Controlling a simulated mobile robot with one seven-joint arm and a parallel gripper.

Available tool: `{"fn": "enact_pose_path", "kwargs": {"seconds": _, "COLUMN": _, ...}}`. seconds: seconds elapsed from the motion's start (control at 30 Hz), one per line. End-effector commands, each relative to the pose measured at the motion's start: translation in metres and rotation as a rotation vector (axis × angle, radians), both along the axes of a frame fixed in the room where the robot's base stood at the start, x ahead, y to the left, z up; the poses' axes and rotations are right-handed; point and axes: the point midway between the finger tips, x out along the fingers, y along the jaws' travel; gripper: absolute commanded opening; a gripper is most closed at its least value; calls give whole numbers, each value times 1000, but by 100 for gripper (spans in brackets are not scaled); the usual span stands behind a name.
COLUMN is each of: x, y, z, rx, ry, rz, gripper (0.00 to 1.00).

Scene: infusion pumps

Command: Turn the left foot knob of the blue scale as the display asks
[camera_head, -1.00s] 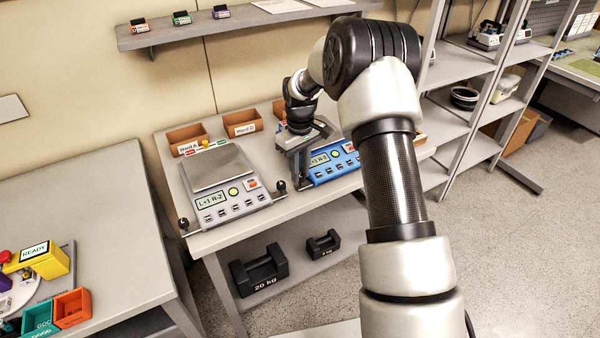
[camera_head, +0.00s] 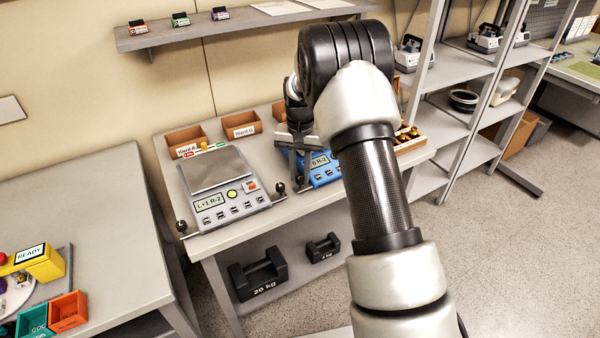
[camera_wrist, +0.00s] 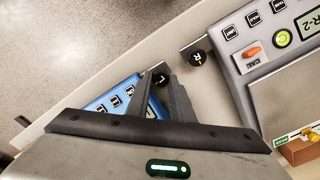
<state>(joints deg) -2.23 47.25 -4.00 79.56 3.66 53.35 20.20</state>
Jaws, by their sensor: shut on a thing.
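The blue scale (camera_head: 326,175) stands on the bench, partly covered by my arm and gripper. The visible part of its display (camera_head: 320,160) ends in "R-2"; the character before it is too small to read surely. My gripper (camera_head: 300,178) points down at the scale's left side. In the wrist view my gripper (camera_wrist: 163,84) is shut on the dark left foot knob (camera_wrist: 159,77), marked L, at the corner of the blue scale (camera_wrist: 115,98). The fingers hide part of the knob.
A grey scale (camera_head: 225,190) showing "L+1 R-2" stands close to the left; its right foot knob (camera_wrist: 197,58), marked R, is near my fingers. Brown bins (camera_head: 241,125) line the bench's back. Black weights (camera_head: 258,273) lie on the lower shelf.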

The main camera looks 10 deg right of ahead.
Motion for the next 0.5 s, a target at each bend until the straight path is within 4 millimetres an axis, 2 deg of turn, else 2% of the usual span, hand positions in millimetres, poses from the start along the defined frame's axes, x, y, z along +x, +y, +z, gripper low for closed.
{"fn": "enact_pose_path", "kwargs": {"seconds": 0.2, "x": 1, "y": 0, "z": 1, "rx": 0, "ry": -3, "rz": -112, "gripper": 0}}
{"fn": "enact_pose_path", "kwargs": {"seconds": 0.5, "x": 1, "y": 0, "z": 1, "rx": 1, "ry": -4, "rz": -180, "gripper": 0}}
